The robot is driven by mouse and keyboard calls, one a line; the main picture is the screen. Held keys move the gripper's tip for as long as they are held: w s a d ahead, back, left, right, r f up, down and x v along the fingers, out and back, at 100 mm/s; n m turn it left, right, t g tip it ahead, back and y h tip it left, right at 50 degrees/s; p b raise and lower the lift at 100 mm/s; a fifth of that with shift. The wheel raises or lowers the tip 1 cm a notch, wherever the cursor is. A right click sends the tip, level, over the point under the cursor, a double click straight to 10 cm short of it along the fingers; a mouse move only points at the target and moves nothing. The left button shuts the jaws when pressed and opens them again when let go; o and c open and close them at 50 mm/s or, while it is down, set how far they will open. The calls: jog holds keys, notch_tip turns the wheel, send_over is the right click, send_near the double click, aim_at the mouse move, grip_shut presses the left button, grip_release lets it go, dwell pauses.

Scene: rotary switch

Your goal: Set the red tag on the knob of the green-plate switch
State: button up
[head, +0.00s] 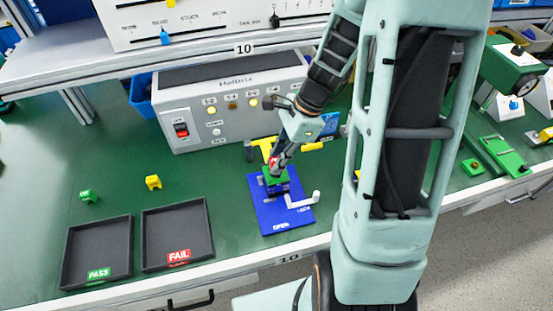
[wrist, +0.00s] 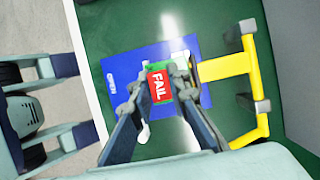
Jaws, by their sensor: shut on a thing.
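My gripper (wrist: 156,90) is shut on a red tag (wrist: 157,85) marked FAIL. In the head view my gripper (head: 275,165) is above the blue base (head: 282,218), and little of the tag shows. A green plate (head: 275,178) sits on the blue base below the tag. In the wrist view its green edge shows just around the tag. The knob is hidden under the tag and fingers, and I cannot tell whether the tag touches it.
A yellow frame (wrist: 225,67) stands close beside the base. A white lever (head: 303,200) sticks out from the base. A grey control box (head: 190,110) is behind. PASS (head: 97,222) and FAIL (head: 170,207) trays, a small green piece (head: 88,196) and a yellow piece (head: 153,182) are left.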

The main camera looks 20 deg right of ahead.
jog(key=shift+f+b, duration=0.3)
jog(key=shift+f, duration=0.2)
jog(key=o, duration=0.9)
jog(key=shift+o, duration=0.2)
jog(key=v, duration=1.2)
notch_tip(320, 180, up, 9)
jog(key=p, duration=0.8)
jog(key=shift+p, duration=0.3)
